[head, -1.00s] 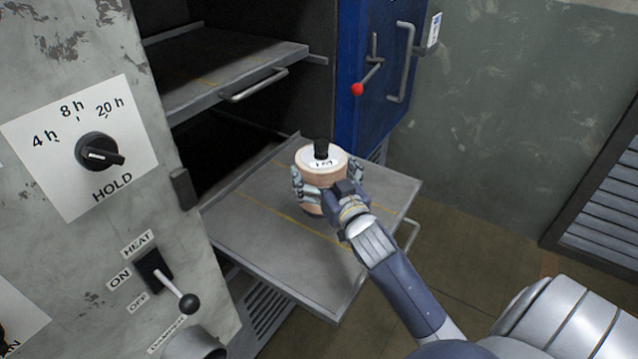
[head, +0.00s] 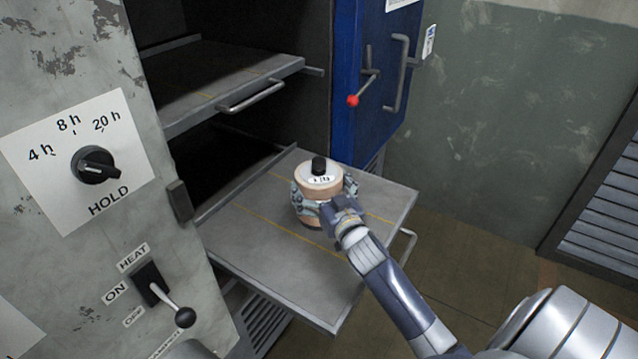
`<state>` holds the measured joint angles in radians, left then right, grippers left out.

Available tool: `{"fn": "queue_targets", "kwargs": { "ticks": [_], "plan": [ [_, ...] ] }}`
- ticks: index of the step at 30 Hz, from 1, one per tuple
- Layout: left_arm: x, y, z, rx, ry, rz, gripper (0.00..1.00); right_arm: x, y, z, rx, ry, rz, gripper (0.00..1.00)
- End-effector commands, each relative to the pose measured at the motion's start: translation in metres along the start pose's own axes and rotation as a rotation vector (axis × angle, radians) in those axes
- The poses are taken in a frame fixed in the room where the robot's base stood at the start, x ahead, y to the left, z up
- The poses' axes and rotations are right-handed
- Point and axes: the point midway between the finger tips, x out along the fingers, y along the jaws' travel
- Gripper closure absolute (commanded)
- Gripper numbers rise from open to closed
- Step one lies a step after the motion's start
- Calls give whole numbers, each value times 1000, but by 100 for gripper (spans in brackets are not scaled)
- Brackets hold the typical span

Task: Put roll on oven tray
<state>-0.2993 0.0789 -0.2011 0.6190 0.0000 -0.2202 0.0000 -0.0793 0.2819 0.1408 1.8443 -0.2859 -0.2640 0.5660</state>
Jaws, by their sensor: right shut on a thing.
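The roll (head: 318,184) is a tan upright cylinder with a white labelled top and a black knob. My right gripper (head: 322,208) is shut around it, with fingers on both sides. The roll is over the lower oven tray (head: 270,250), a grey sheet with yellow lines that is pulled out of the oven. The roll's base appears at or very near the tray surface; I cannot tell whether it touches. My left gripper is not in view.
An upper tray (head: 225,85) with a front handle sits above and behind. The blue oven door (head: 358,75) stands open at the right, with a red-tipped lever. The control panel with a HOLD knob (head: 95,165) and a HEAT switch (head: 162,295) is at the left. The lower tray's surface around the roll is clear.

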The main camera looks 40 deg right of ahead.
Motion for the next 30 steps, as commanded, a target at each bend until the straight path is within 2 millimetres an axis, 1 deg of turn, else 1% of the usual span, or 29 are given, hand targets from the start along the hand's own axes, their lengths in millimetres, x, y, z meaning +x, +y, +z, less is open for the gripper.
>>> {"fn": "queue_targets", "kwargs": {
  "ticks": [1,2,3,15,17,20,23,30],
  "plan": [
    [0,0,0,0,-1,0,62,1,0,-5,0,14,-3,73],
    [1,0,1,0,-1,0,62,0,0,2,0,-1,0,4],
    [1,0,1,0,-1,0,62,0,0,2,0,-1,0,0],
    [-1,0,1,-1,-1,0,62,0,0,-1,0,0,0,0],
    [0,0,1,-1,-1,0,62,-3,0,1,1,-1,0,0],
    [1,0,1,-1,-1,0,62,-14,0,2,1,-2,0,0],
    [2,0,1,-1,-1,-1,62,-30,0,2,2,-3,0,0],
    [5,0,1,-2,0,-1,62,-79,0,2,2,-4,0,0]
  ]
}}
